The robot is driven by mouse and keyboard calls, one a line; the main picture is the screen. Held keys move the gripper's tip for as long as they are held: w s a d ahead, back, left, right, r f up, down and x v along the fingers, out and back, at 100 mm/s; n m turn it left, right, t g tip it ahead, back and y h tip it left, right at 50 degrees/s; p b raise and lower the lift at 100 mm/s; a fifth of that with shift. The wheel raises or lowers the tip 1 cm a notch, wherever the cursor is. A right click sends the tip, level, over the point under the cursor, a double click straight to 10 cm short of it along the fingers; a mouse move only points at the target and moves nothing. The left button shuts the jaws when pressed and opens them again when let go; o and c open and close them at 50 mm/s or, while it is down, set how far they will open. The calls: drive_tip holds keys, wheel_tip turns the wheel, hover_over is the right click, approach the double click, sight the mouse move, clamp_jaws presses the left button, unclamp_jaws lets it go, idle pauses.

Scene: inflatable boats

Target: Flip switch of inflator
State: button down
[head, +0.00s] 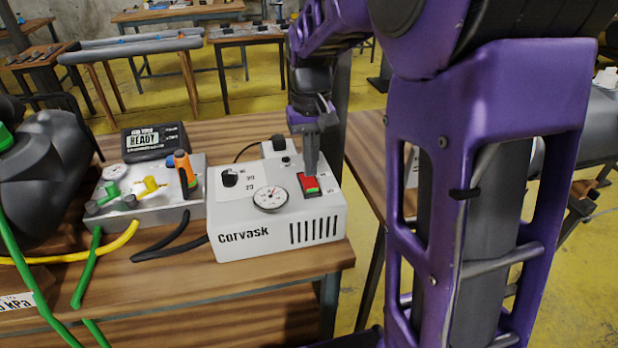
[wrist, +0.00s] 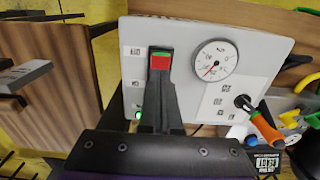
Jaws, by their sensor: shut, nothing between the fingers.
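The inflator is a white box (head: 225,215) marked "Corvask" on the wooden table, with a round gauge, a black knob and side vents. Its red switch (head: 309,184) sits on the top face, with a green strip at one end. In the wrist view the red switch (wrist: 160,62) shows just past my fingertips, and a small green light glows beside the fingers. My gripper (head: 311,170) is shut and empty, pointing down at the switch. The fingertips (wrist: 158,76) are at or very near its edge; I cannot tell if they touch.
Left of the inflator stands a grey valve block (head: 140,208) with coloured valves and an orange-handled part. A black "READY" display (head: 154,141) is behind it. Green and yellow hoses run at the left. Another wooden table (head: 366,150) stands to the right, beyond a gap.

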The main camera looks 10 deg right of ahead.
sight(310, 184)
drive_tip(key=shift+f, duration=1.4)
idle(0.5)
drive_tip(key=shift+r, duration=0.1)
wheel_tip(310, 184, up, 7)
drive_tip(key=p, duration=0.6)
idle(0.5)
